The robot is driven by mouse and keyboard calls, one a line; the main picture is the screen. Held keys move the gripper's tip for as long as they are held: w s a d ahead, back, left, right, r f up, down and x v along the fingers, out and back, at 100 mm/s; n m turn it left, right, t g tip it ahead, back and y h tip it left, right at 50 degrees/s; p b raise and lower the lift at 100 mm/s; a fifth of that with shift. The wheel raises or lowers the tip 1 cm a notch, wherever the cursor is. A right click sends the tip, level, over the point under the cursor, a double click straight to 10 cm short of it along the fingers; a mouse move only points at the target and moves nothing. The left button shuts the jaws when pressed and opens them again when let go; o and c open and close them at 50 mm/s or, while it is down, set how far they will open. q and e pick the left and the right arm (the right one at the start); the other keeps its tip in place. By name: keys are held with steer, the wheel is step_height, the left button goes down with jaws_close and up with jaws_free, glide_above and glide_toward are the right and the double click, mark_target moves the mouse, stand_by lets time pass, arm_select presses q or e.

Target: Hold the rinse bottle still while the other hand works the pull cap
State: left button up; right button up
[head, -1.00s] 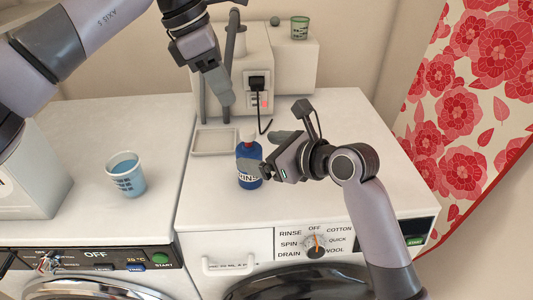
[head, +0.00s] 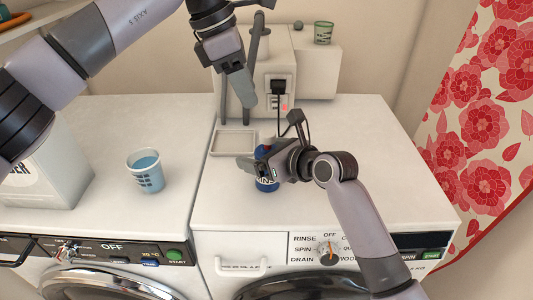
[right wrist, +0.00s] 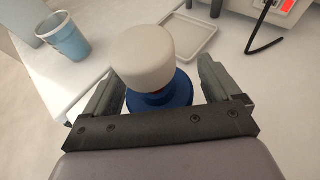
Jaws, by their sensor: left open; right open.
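The blue rinse bottle (head: 267,186) stands upright on the right-hand white machine. In the head view my right gripper hides most of it. Its pale pull cap (right wrist: 150,54) and blue shoulder (right wrist: 172,92) show in the right wrist view. My right gripper (head: 256,164) is open, with one finger on each side of the bottle just below the cap. A gap shows beside the right-hand finger; contact at the left one is unclear. My left gripper (head: 249,100) hangs above and behind the bottle, pointing down and apart from it. It is empty.
A shallow tray (head: 233,153) lies behind the bottle, before a pale appliance (head: 310,75) with a black cord (head: 279,112). A blue cup (head: 147,171) stands on the left machine. A green cup (head: 323,33) sits on the appliance. The right machine's top is mostly clear.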

steer(key=c, duration=1.1)
arm_select(q)
steer(key=shift+r, duration=0.1)
jaws_close()
steer(key=s+d+r+m+t+y, duration=0.2)
steer(key=r+m, duration=0.4)
steer(key=m, duration=1.3)
steer(key=shift+s+d+r+m+t+y, duration=0.35)
steer(key=shift+s+d+y, duration=0.3)
steer(key=shift+d+y, duration=0.4)
steer(key=shift+f, duration=0.15)
